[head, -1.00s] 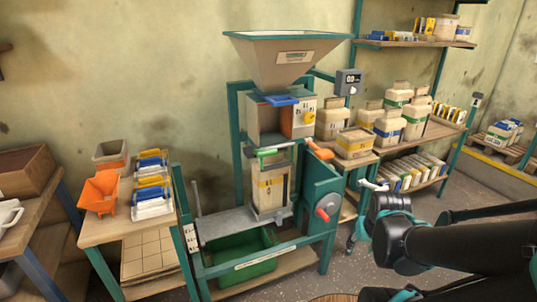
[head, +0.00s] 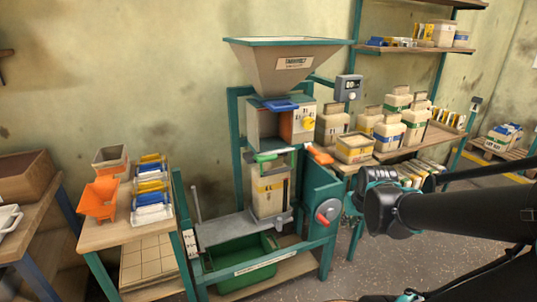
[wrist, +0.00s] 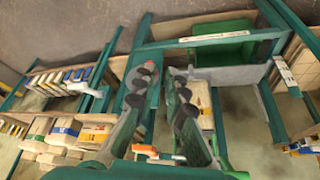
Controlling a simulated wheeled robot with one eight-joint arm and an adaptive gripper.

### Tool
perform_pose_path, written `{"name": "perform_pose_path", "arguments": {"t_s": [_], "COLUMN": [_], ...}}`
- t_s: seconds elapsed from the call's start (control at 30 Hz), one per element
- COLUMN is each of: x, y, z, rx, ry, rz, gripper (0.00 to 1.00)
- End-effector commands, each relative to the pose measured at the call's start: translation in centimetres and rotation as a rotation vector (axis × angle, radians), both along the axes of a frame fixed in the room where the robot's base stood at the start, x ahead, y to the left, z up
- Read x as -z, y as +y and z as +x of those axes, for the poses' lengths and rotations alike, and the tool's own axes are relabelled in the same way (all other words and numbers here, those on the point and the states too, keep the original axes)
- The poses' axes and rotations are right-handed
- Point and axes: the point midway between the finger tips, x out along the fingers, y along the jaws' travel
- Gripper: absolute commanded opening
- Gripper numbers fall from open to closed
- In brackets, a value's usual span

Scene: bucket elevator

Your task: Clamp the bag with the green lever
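The bag (head: 270,192), beige with a yellow band, stands upright on the grey platform under the hopper spout. The green lever (head: 268,156) lies across just above the bag's top, at the front of the machine. In the wrist view the bag (wrist: 203,103) shows partly behind the right finger, and a bit of green lever (wrist: 236,174) shows at the bottom edge. My gripper (wrist: 162,100) is open and empty, its two fingers apart, with the machine beyond them. In the head view my gripper (head: 350,205) is right of the machine, near the red knob, apart from the lever.
An orange lever (head: 320,155) sits right of the green one. The red knob (head: 327,211) is on the teal side panel. A green bin (head: 240,262) is below the platform. A side table (head: 105,235) stands left, and shelves with containers (head: 355,146) stand right.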

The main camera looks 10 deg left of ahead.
Motion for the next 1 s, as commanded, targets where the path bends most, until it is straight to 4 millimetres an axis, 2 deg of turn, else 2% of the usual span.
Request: {"name": "perform_pose_path", "arguments": {"t_s": [0.03,0.1,0.17,0.2,0.3,0.4,0.5,0.67,0.77,1.0], "x": [-2.6,-6.4,-9.7,-11.8,-16.6,-20.3,-22.5,-23.1,-22.3,-19.0], "y": [2.4,6.1,9.5,11.8,17.3,21.5,24.0,25.3,25.6,27.1], "z": [3.0,6.7,9.5,11.0,13.6,14.9,15.5,16.0,16.7,19.1], "rx": [-0.056,-0.131,-0.195,-0.235,-0.321,-0.383,-0.42,-0.436,-0.435,-0.434], "ry": [-0.028,-0.073,-0.111,-0.136,-0.188,-0.227,-0.25,-0.261,-0.261,-0.261], "rz": [0.004,0.014,0.024,0.03,0.05,0.067,0.079,0.084,0.084,0.084], "gripper": [0.02,0.0,0.0,0.0,0.0,0.0,0.0,0.0,0.0,0.0]}}
